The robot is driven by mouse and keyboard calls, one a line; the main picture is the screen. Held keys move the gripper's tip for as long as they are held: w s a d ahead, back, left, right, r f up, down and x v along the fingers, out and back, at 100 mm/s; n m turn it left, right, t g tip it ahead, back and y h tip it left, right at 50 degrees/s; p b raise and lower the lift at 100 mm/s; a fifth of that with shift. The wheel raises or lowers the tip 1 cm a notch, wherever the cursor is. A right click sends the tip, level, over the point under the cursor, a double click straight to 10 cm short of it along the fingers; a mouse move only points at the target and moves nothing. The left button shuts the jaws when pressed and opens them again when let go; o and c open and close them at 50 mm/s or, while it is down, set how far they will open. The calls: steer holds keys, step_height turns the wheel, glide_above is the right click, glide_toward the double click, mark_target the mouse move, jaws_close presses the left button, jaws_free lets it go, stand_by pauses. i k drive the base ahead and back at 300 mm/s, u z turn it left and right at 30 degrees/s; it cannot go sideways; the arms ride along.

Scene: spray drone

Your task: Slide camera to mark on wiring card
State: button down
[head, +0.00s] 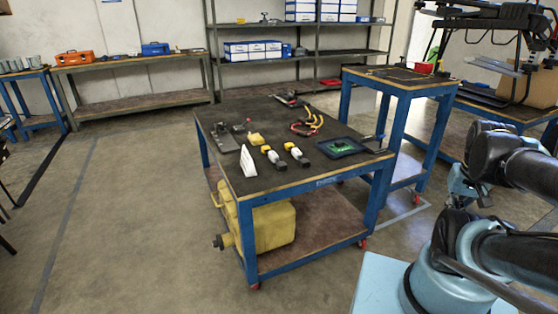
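A white card (248,161), which looks like the wiring card, stands upright near the left front edge of the blue-legged work table (310,178). Its print is too small to read. I cannot tell for sure which item is the camera. A dark flat plate with small parts on it (225,140) lies behind the card, with a small yellow block (256,139) to its right. My arm is folded at the right edge, well apart from the table. Its end, seemingly my gripper (459,186), is small and partly hidden by my arm links, and its fingers cannot be made out.
Two yellow-and-white pieces (285,156), a green circuit board on a dark tray (342,147) and red and yellow cables (308,123) lie on the table. A yellow tank (262,222) sits on its lower shelf. A taller table (398,80) stands behind right. Floor to the left is clear.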

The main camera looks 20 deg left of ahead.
mark_target(220, 127)
steer(key=z, duration=1.25)
steer(key=k, duration=2)
steer(key=u, duration=1.85)
steer(key=i, duration=1)
steer(key=u, duration=0.05)
